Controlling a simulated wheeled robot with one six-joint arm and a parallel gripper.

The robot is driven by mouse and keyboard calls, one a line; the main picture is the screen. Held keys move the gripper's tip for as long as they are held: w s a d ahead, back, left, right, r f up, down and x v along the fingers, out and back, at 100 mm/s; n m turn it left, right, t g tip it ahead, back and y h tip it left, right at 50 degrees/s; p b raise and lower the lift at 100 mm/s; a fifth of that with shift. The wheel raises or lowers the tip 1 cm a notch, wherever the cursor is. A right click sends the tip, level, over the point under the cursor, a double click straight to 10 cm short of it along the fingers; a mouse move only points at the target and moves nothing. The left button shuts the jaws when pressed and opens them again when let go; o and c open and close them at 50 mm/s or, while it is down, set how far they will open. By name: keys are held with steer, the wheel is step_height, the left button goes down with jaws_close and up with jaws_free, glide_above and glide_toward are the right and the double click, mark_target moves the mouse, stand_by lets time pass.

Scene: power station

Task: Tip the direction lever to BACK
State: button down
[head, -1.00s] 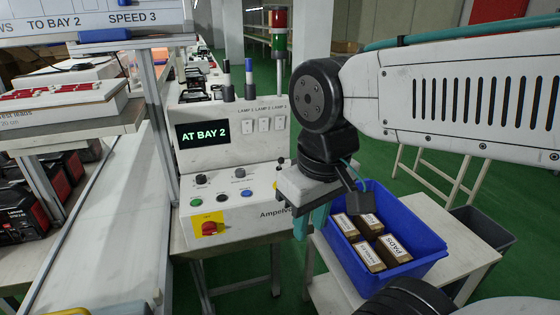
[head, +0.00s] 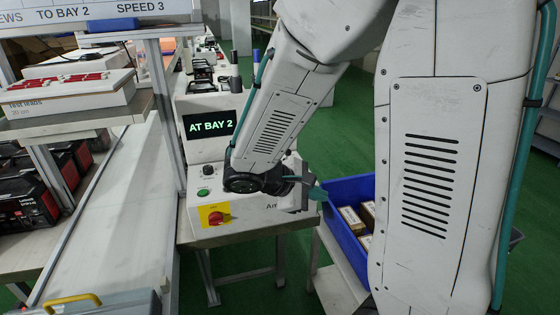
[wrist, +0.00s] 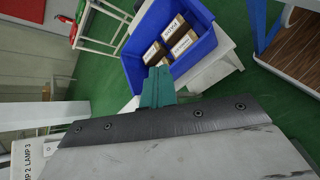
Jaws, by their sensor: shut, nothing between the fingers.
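The white control console (head: 249,218) stands on a bench in the middle of the head view. Its screen (head: 210,125) reads "AT BAY 2". I cannot make out the direction lever; my arm covers much of the console's sloped panel. My gripper (head: 317,192) has teal fingers, shut and empty, at the console's right side, pointing right toward the blue bin. In the wrist view the shut teal fingers (wrist: 157,88) show in front of the blue bin. A corner of the console with lamp labels (wrist: 22,160) shows at lower left there.
The blue bin (head: 345,225) with several boxes stands on a table right of the console. A red rotary switch on a yellow plate (head: 215,216) and a green button (head: 203,192) are on the console front. A rail and shelves (head: 105,121) stand left.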

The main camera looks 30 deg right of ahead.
steer(key=w+f+n+t+h, duration=0.35)
steer(key=w+n+t, duration=0.35)
steer(key=w, duration=0.5)
steer(key=n+t+y, duration=0.2)
steer(key=n+t, duration=0.1)
steer(key=t, duration=0.2)
glide_toward(287, 156)
steer(key=a, duration=0.3)
steer(key=shift+s+a+r+h, duration=0.15)
steer(key=shift+s+a+h, duration=0.1)
steer(key=shift+s+a, duration=0.15)
steer(key=shift+d, duration=0.1)
steer(key=x, duration=1)
steer(key=shift+s, duration=0.15)
steer(key=shift+g, duration=0.3)
